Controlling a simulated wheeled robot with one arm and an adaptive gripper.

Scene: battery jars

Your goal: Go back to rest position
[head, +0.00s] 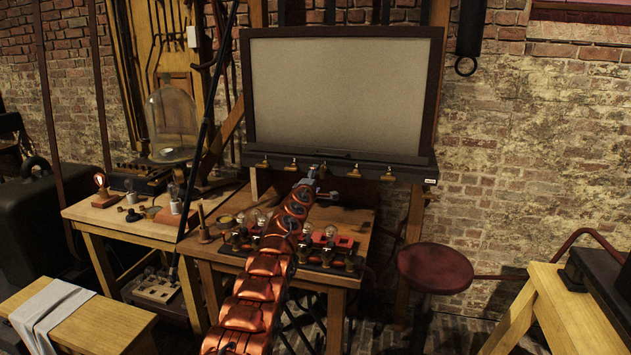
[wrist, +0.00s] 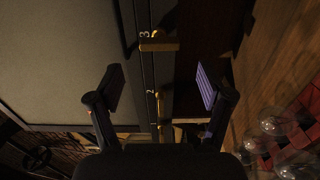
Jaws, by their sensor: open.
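My gripper (head: 322,188) is at the end of my copper-coloured arm, in front of the dark ledge (head: 345,164) under the large pale screen (head: 345,92). In the wrist view my gripper (wrist: 160,88) has its two fingers wide apart, with nothing held between them. Beyond the fingers are brass fittings on the ledge, one marked 3 (wrist: 159,44) and one marked 2 (wrist: 161,104). In the head view a row of small brass fittings runs along the ledge; my arm and gripper partly cover its middle.
Below my arm a wooden table (head: 212,250) bears glass bulbs (head: 331,231) and red blocks (head: 345,242). A glass dome (head: 171,115) stands on the left table. A dark red stool (head: 435,268) is at right. A bench (head: 85,318) is at front left.

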